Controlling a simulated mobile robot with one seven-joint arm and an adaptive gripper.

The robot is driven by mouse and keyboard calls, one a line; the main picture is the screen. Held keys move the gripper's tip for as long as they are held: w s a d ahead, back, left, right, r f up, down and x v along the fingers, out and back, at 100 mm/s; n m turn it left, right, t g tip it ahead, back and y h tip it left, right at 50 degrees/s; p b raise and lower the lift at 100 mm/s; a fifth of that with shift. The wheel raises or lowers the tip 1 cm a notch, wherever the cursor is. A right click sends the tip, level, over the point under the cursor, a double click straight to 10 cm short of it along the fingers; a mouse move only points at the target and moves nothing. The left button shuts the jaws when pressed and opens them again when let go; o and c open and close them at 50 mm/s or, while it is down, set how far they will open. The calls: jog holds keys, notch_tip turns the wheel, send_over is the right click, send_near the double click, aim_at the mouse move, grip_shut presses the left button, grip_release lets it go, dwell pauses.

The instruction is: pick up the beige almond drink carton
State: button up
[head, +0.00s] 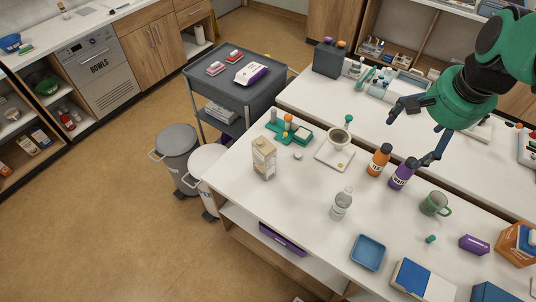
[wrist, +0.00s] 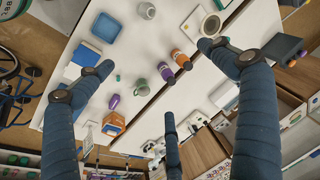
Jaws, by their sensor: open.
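The beige almond drink carton (head: 263,160) stands upright near the left end of the white table (head: 300,200) in the head view. I cannot make it out in the wrist view. My gripper (head: 410,143) is open and empty, above the right part of the table near the orange and purple bottles. It is well to the right of the carton and apart from it. In the wrist view my gripper's fingers (wrist: 155,55) are spread wide with nothing between them.
A scale with a cup (head: 334,153), an orange bottle (head: 379,161) and a purple bottle (head: 402,175) stand between carton and gripper. A clear bottle (head: 342,204) stands in front. Green-based items (head: 290,132) sit just behind the carton. A dark cart (head: 230,90) stands beyond the table.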

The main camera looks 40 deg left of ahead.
jog(key=w+a+f+g+p, duration=0.1)
jog(key=w+a, duration=0.2)
jog(key=a, duration=0.3)
jog(key=w+a+f+p, duration=0.2)
jog(key=w+a, duration=0.1)
jog(key=a, duration=0.3)
jog(key=m+g+h+p, duration=0.1)
jog(key=m+g+p, duration=0.15)
jog(key=p, duration=0.35)
send_over(263, 145)
jog(key=w, duration=0.2)
notch_tip(263, 145, down, 20)
jog(key=shift+d+f+n+g, duration=0.1)
jog(key=shift+d+n+g, duration=0.05)
jog(key=shift+n+g, duration=0.25)
jog(key=shift+f, duration=0.15)
jog(key=shift+s+f+p, duration=0.15)
jog(key=shift+s+f, duration=0.05)
jog(key=shift+f, duration=1.15)
jog(key=shift+s+f+p, duration=0.2)
jog(key=shift+f, duration=1.2)
jog(key=shift+s+f+p, duration=0.15)
jog(key=shift+s+f, duration=0.05)
jog(key=shift+f, duration=1.15)
jog(key=shift+f, duration=0.1)
